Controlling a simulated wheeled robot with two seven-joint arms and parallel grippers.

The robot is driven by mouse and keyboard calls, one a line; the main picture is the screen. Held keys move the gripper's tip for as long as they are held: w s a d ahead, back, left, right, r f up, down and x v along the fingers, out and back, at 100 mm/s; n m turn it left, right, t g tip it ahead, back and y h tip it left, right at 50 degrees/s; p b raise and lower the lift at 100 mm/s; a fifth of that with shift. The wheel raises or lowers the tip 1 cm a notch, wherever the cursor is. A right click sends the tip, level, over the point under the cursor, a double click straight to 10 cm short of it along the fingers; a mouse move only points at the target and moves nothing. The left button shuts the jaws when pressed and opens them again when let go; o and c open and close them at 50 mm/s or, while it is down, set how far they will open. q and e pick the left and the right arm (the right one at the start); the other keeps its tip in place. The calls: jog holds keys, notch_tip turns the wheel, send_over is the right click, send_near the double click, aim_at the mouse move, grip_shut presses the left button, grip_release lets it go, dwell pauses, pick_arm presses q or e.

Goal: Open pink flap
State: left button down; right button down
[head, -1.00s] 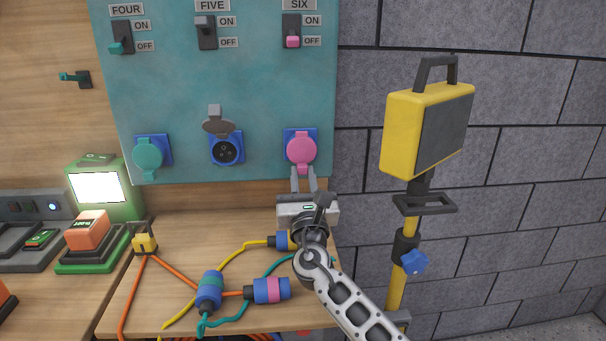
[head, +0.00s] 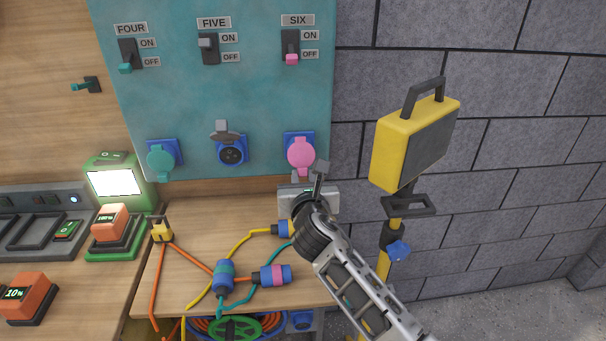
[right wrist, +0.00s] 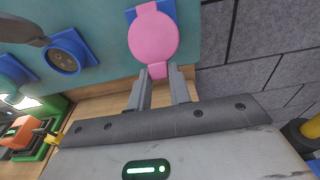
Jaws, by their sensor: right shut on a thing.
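The pink flap (head: 301,153) is a round cover on the blue socket below switch six on the teal panel. It lies closed over the socket, with a small tab at its lower edge. In the right wrist view the flap (right wrist: 153,37) is straight ahead of the fingers. My right gripper (right wrist: 159,74) is shut on the tab at the bottom of the flap. In the head view the right gripper (head: 301,174) is just below the flap, its fingers partly hidden by its own body. My left gripper is not in view.
A teal flap (head: 160,160) and an open grey-lidded socket (head: 231,153) are to the left. Cables with blue plugs (head: 224,276) lie on the wooden bench below. A yellow work lamp (head: 412,143) on a stand is to the right, before a grey block wall.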

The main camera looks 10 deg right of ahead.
jog(key=shift+r, duration=0.95)
jog(key=shift+g, duration=0.3)
jog(key=c, duration=1.3)
grip_release()
jog(key=shift+d, duration=0.1)
jog(key=shift+f, duration=0.15)
jog(key=shift+s, duration=0.1)
jog(key=shift+s, duration=0.2)
jog(key=v, duration=1.5)
jog(key=shift+s, duration=0.15)
